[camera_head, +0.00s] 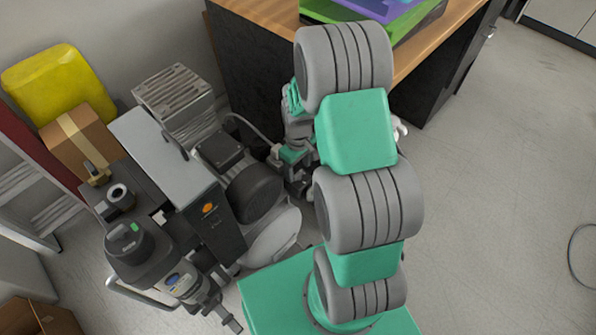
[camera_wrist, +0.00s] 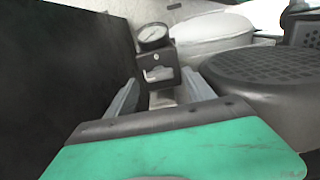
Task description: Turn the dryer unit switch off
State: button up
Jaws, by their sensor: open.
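The dryer unit (camera_head: 209,215), a tall box with a grey top and a dark front with an orange mark, stands left of my arm in the head view. In the wrist view a small dark switch box (camera_wrist: 157,66) with a pale lever (camera_wrist: 158,74) sits below a round gauge (camera_wrist: 152,36). I take this to be the switch; its on or off position is unclear. My gripper (camera_wrist: 163,88) is open and empty, its two grey fingers spread apart, with the switch box in view between and beyond them. I cannot tell whether they touch it. The fingertips are not clear in the head view.
A black ribbed motor cover (camera_wrist: 275,80) is close on the right in the wrist view, and a large dark panel (camera_wrist: 70,70) on the left. In the head view a wooden-topped desk (camera_head: 250,35) stands behind.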

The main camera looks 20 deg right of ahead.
jog(key=shift+f, duration=0.9)
jog(key=shift+c, duration=0.2)
grip_shut()
